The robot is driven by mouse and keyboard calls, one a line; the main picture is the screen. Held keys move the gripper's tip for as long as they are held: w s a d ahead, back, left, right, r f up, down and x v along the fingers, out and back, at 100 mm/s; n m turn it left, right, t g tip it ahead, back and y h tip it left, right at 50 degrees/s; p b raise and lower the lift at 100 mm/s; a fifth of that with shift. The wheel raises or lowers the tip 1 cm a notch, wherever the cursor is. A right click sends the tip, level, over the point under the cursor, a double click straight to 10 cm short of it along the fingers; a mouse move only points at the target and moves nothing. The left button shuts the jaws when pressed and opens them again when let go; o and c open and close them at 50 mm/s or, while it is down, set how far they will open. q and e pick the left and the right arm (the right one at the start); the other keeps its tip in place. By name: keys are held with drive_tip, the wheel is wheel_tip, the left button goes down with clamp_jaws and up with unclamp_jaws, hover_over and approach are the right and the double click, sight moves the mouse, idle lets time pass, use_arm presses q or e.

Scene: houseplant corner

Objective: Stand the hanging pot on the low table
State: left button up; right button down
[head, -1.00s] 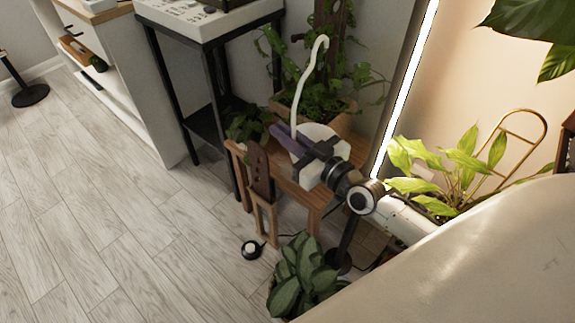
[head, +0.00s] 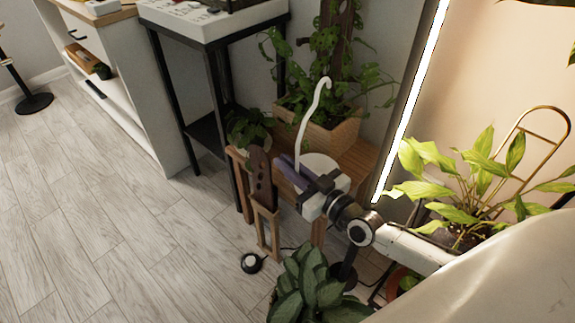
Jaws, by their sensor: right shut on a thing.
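The hanging pot (head: 319,163) is white, with a tall white hook (head: 304,118) rising from it. My right gripper (head: 298,172) is shut on the pot, its fingers reaching across it from the lower right and hiding part of it. The hook points up and the pot looks roughly upright. The low table (head: 361,156) is wooden and lies behind and beneath the pot in the head view. The pot overlaps the table's front part in the picture; I cannot tell whether it touches the top. My left gripper is not in view.
A wooden planter (head: 331,138) with a climbing plant fills the table's back. A small plant (head: 246,127) is at its left. A wooden stand (head: 264,200) is left of the pot. A leafy plant (head: 305,285) is in front. A bright light tube (head: 411,100) stands right.

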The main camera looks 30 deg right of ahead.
drive_tip(key=c, duration=1.9)
unclamp_jaws()
drive_tip(key=shift+f, duration=0.15)
